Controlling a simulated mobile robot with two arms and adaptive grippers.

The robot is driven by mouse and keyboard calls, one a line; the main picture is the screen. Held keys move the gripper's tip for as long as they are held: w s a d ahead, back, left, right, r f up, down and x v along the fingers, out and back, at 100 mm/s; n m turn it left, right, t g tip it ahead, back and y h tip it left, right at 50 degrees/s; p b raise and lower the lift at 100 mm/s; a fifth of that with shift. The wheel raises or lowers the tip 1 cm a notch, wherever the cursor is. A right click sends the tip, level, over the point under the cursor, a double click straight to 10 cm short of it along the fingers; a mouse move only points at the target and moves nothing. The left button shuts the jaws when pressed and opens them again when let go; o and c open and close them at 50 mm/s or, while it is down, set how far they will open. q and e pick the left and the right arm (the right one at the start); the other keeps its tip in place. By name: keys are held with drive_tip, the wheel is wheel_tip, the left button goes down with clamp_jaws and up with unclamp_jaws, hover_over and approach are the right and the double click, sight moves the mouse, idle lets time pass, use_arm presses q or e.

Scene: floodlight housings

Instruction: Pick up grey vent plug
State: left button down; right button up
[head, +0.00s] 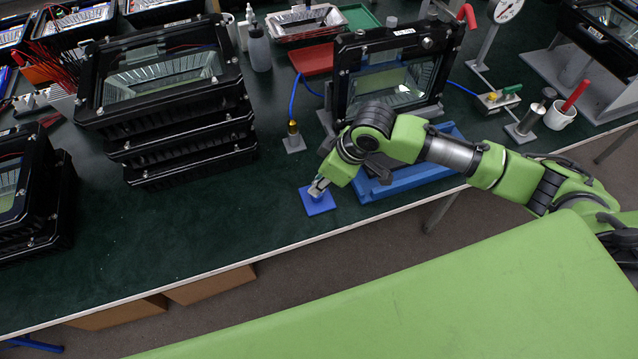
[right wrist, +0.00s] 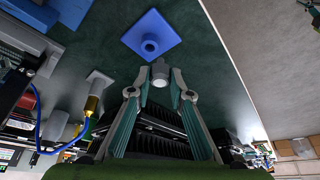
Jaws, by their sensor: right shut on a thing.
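The grey vent plug (right wrist: 160,74) is a small pale grey cylinder between the fingertips of my right gripper (right wrist: 160,82) in the right wrist view. The gripper is shut on it. A blue square stand (right wrist: 152,36) with a round raised socket in its middle lies just beyond the plug; the socket looks empty. In the head view my right gripper (head: 318,188) is at the blue stand (head: 320,206) near the table's front edge, and the plug is too small to make out there. My left gripper is not in view.
A black floodlight housing (head: 392,75) stands upright behind my right arm, by a blue tray (head: 425,178). A brass-ended blue hose (head: 293,128) stands on a small grey base nearby. Stacked housings (head: 165,100) are on the left. The table front left of the stand is clear.

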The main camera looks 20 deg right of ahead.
drive_tip(key=s+a+r+b, duration=0.1)
drive_tip(key=s+a+r, duration=0.1)
drive_tip(key=s+r, duration=0.5)
drive_tip(key=s, duration=0.4)
drive_tip(key=shift+s+b, duration=0.3)
drive_tip(key=shift+a+r, duration=0.1)
